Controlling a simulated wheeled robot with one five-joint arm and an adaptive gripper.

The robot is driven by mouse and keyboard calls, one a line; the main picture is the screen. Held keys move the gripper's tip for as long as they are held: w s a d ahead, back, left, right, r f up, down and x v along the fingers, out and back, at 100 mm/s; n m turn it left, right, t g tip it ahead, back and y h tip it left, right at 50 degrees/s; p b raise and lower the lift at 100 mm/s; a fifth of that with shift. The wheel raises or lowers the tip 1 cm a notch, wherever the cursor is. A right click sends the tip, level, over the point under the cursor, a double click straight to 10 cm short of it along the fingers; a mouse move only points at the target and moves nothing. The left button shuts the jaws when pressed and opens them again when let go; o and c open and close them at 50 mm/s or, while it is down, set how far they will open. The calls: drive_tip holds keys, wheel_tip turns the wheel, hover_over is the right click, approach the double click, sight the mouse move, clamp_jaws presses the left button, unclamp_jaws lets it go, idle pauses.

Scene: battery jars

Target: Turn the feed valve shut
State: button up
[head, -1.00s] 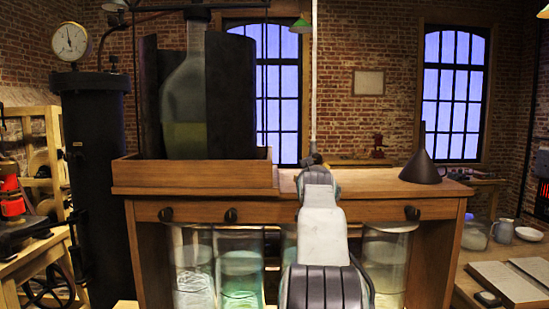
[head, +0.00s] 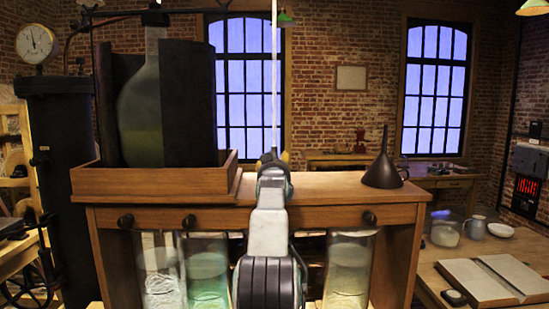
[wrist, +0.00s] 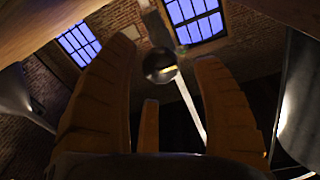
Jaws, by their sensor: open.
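A pale vertical rod (head: 274,70) drops from above to the bench's back. In the wrist view, a round dark metallic piece (wrist: 160,66) on or in front of the rod lies between my fingers; it may be the feed valve, but I cannot tell for sure. My gripper (head: 270,157) is over the bench top near the foot of the rod. In the wrist view my gripper (wrist: 163,55) shows orange-brown fingers spread apart, with no clear contact. My arm and wrist hide the valve area in the head view.
The wooden bench (head: 320,184) bears a large bottle (head: 142,110) in a tray (head: 150,185) at left and a dark funnel (head: 384,168) at right. Dark knobs (head: 369,218) line its front. Glass jars (head: 350,265) stand below. The bench top between gripper and funnel is clear.

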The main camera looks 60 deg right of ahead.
drive_tip(key=shift+p+x, duration=1.3)
drive_tip(key=shift+x, duration=0.3)
drive_tip(key=shift+o, duration=0.2)
drive_tip(key=c, duration=1.2)
